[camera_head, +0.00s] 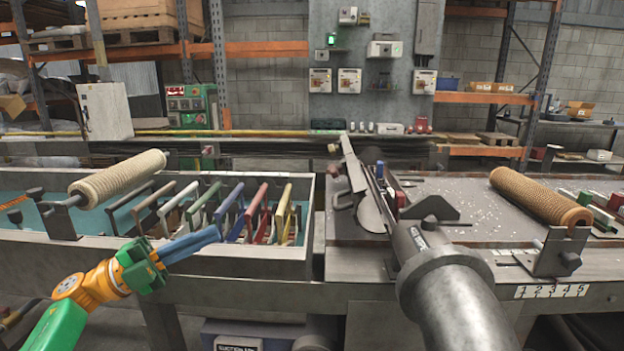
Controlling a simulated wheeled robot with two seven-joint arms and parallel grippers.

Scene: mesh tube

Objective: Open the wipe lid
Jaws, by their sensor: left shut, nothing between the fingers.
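I cannot make out a wipe container or its lid in the head view. My left gripper (212,237) comes in from the lower left on a green and orange arm. Its long blue fingers are shut with nothing between them, and they point right and slightly up. They are in front of the near edge of the left tray, near a row of coloured handles. The fingertips overlap the tray edge in the picture; I cannot tell whether they touch it. My right gripper is not in view.
Several coloured handles (229,210) stand in the metal tray (254,267). A mesh roller (118,178) lies at left and another (540,197) at right. A large grey cylinder (455,295) rises at centre front. The speckled right bench top (462,190) has bare room.

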